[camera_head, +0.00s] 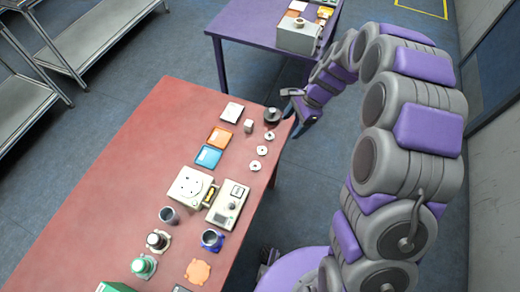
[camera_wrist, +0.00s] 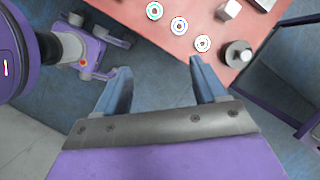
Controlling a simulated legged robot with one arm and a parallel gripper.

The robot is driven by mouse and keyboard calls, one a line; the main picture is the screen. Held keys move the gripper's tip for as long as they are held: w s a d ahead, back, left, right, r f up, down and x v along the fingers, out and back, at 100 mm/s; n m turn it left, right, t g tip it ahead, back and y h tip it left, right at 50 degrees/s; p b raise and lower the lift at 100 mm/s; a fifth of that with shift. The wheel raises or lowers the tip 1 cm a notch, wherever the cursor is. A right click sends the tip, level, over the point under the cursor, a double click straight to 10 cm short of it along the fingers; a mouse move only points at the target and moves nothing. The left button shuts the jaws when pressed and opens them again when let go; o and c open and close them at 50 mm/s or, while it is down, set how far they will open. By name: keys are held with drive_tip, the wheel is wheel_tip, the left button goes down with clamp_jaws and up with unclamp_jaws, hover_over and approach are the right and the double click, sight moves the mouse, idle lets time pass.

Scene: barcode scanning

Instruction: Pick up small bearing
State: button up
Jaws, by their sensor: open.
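Three small round ring-like parts lie in a row near the right edge of the red table: a far ring (camera_head: 269,136), a middle ring (camera_head: 262,151) and a near ring (camera_head: 255,165). They also show in the wrist view (camera_wrist: 202,43) (camera_wrist: 179,25) (camera_wrist: 154,10). I cannot tell for certain which is the small bearing. My gripper (camera_wrist: 160,70) is open and empty, its jaws short of the rings in the wrist view, over the table's edge and floor. In the head view my gripper (camera_head: 300,104) is at the table's far right corner.
A dark grey round part (camera_head: 272,115) and a small pale block (camera_head: 249,126) stand close to the rings. The red table (camera_head: 140,150) also bears orange and blue trays (camera_head: 208,157), a scale-like device (camera_head: 228,205) and several cups. A purple table (camera_head: 245,20) stands behind.

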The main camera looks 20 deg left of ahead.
wheel_tip(320, 180, down, 5)
drive_tip(key=w+a+m, duration=0.1)
drive_tip(key=w+m, duration=0.1)
drive_tip(key=w, duration=0.1)
drive_tip(key=b, duration=0.1)
hover_over(261, 151)
drive_tip(key=w+d, duration=0.1)
wheel_tip(261, 151, down, 13)
drive_tip(key=shift+w+f, duration=0.1)
drive_tip(key=shift+f, duration=0.05)
drive_tip(key=f+b, duration=0.1)
drive_tip(key=f, duration=0.2)
drive_tip(key=shift+s, duration=0.2)
drive_tip(key=shift+s+d+f, duration=0.1)
drive_tip(key=shift+d+f, duration=0.25)
drive_tip(key=shift+a, duration=0.5)
drive_tip(key=shift+c, duration=0.9)
drive_tip(key=shift+a+f, duration=0.1)
drive_tip(key=shift+a, duration=0.15)
drive_tip(key=shift+c, duration=1.4)
drive_tip(key=shift+d, duration=0.25)
drive_tip(key=c, duration=0.7)
